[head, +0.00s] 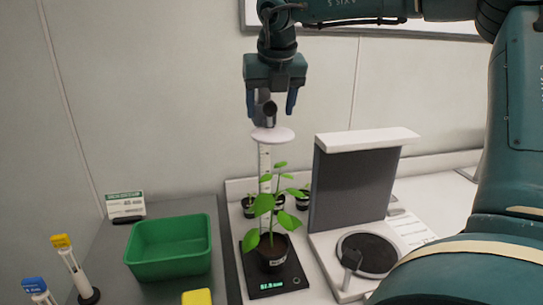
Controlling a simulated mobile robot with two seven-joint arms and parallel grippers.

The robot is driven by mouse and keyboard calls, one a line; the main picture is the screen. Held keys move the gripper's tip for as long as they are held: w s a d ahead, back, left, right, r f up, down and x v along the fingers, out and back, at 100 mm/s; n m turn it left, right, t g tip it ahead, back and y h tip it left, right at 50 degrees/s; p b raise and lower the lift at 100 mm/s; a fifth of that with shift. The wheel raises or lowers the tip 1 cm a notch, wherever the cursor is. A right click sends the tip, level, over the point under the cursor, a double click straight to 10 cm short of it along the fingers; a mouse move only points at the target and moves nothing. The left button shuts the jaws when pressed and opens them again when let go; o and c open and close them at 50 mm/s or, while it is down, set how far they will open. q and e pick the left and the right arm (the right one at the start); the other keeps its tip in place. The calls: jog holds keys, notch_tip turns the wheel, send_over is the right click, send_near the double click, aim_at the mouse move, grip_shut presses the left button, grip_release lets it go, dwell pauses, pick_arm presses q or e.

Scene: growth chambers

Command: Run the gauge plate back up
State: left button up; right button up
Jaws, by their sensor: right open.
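The gauge plate (273,134) is a white round disc at a pale upright scale post (264,165) in the head view. It sits high, above the top leaves of a potted green plant (268,205). The plant's dark pot stands on a black scale (272,272) with a lit green readout. My right gripper (271,108) points down just above the plate, its fingers apart. A grey rounded part shows between the fingers; I cannot tell whether it belongs to the gauge or touches them. My left gripper is out of view.
A green bin (169,248) and a yellow block (197,297) are left of the scale. Tubes with yellow (61,241) and blue (34,285) caps stand far left. A grey-panelled white stand (352,190) is close on the right. Small pots (249,207) sit behind the plant.

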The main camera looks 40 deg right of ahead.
aim_at(274, 134)
jog(key=v, duration=0.7)
jog(key=shift+p, duration=0.3)
dwell(0.3)
jog(key=shift+f, duration=0.1)
dwell(0.4)
